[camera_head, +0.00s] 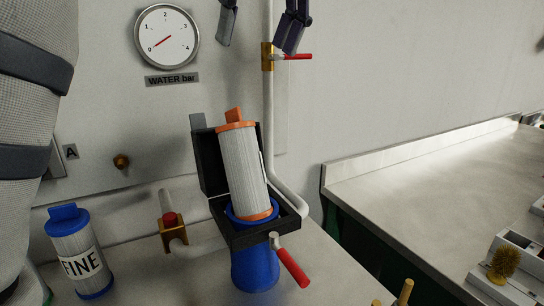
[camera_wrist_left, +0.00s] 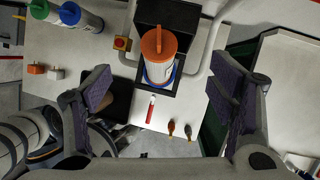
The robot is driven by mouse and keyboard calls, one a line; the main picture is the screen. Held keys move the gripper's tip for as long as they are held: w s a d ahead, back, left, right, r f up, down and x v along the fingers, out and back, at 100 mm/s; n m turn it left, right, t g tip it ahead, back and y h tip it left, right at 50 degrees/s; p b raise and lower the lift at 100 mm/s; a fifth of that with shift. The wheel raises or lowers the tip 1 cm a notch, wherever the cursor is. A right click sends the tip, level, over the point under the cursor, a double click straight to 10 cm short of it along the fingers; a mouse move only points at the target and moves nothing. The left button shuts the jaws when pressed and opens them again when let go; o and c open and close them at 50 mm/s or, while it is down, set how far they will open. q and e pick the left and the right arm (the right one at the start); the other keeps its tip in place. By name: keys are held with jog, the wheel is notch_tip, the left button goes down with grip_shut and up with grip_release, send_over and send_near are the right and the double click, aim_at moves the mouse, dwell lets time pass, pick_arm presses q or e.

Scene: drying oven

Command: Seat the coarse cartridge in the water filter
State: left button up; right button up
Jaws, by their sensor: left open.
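The coarse cartridge (camera_head: 244,170), white and pleated with orange end caps, leans slightly left in the head view. Its lower cap is at the mouth of the blue filter housing (camera_head: 255,270), and most of its body stands above the rim. The black hinged lid (camera_head: 209,160) stands open behind it. My left gripper (camera_head: 255,48) is open and empty, above and apart from the cartridge. In the left wrist view the orange top (camera_wrist_left: 158,45) lies ahead, between the spread fingers (camera_wrist_left: 162,95). My right gripper is not in view.
A blue-capped cartridge marked FINE (camera_head: 80,252) stands at left. A brass valve with a red lever (camera_head: 298,57) is on the upright pipe beside my fingers. Another red lever (camera_head: 291,266) sticks out at the housing front. A brass valve (camera_head: 172,231) sits left of it.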

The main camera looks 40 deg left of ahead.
aim_at(235, 108)
pick_arm(q)
jog(key=x, duration=0.4)
jog(key=shift+s+a, duration=0.2)
jog(key=shift+s, duration=0.15)
jog(key=x, duration=0.8)
jog(key=shift+w+f, duration=0.2)
jog(key=shift+w, duration=0.1)
grip_shut()
jog(key=shift+r, duration=0.1)
